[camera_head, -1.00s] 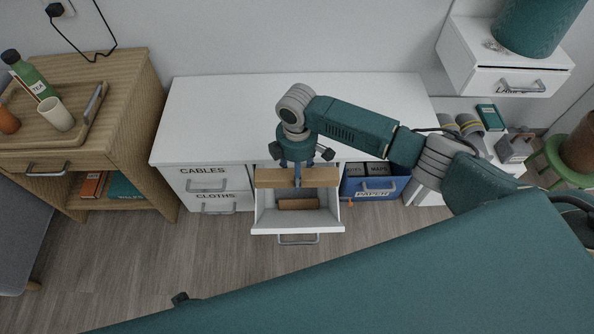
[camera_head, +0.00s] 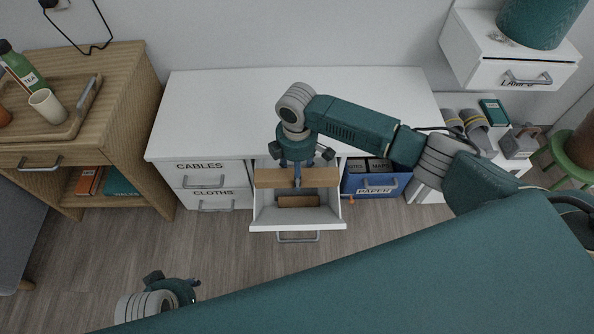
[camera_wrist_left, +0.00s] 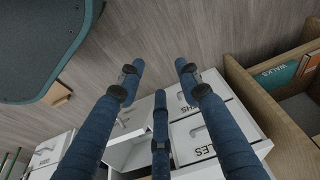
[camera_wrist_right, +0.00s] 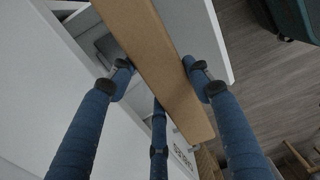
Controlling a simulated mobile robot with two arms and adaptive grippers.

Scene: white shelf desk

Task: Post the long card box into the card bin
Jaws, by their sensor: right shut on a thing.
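The long card box (camera_head: 315,177) is a tan-brown bar held level, crosswise over the pulled-out white bin (camera_head: 325,215) under the desk. My right gripper (camera_head: 297,180) points down and is shut on it; the right wrist view shows the box (camera_wrist_right: 150,50) between the fingers (camera_wrist_right: 157,78). A smaller brown piece (camera_head: 298,201) shows inside the bin. No label shows on this bin, so I cannot tell from lettering that it is the card bin. My left gripper (camera_head: 190,288) is low at the bottom left, apart from everything; its fingers (camera_wrist_left: 160,70) are open and empty.
CABLES (camera_head: 203,181) and CLOTHS (camera_head: 218,202) drawers are closed left of the bin. A blue PAPER bin (camera_head: 376,189) stands just right of it. A wooden cabinet (camera_head: 140,100) is at the left. The white desk top (camera_head: 220,110) is clear.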

